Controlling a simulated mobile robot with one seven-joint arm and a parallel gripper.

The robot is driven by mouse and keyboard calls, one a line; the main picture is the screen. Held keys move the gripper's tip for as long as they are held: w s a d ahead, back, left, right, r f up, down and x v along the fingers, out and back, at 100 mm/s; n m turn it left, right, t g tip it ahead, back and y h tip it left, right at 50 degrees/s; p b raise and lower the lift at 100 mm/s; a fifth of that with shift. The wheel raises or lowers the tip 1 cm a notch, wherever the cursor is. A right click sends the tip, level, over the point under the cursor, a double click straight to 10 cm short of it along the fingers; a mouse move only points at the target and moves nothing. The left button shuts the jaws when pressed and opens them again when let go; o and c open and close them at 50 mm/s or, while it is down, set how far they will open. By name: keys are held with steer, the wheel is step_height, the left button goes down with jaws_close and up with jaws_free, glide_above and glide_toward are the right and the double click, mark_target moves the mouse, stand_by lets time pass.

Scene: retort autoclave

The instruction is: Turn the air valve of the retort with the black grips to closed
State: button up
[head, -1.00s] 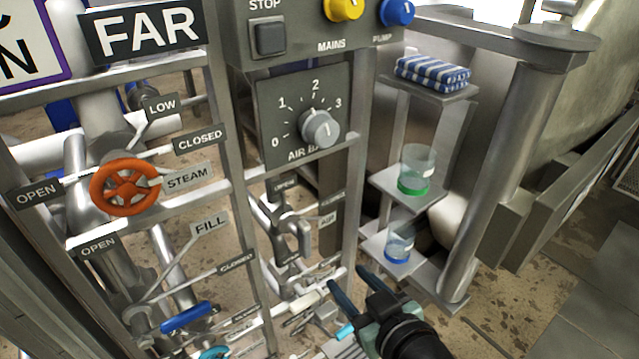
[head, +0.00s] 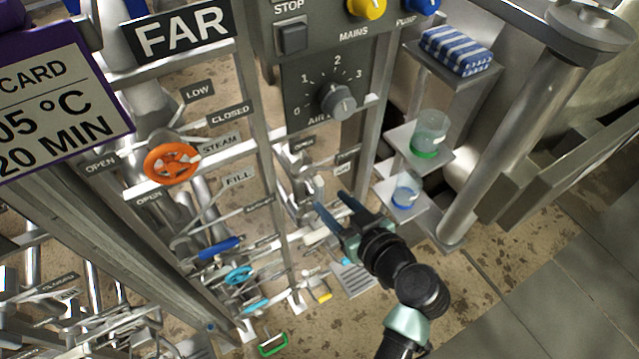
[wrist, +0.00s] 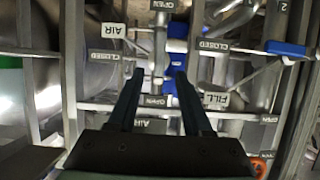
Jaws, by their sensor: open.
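An AIR plate (wrist: 114,30) and a CLOSED plate (wrist: 103,56) show left of the fingertips. Contact with the handle cannot be told.
The orange steam wheel (head: 171,162) and blue fill lever (head: 220,247) are to the left. Shelves right of the frame hold a green-bottomed beaker (head: 430,130), a blue-bottomed beaker (head: 406,190) and a striped cloth (head: 455,50). Floor at the lower right is open.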

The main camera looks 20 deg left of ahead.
mark_target(322, 193)
steer(key=x, duration=0.6)
steer(key=shift+w+a+f, duration=0.15)
steer(key=shift+w, duration=0.05)
jaws_close()
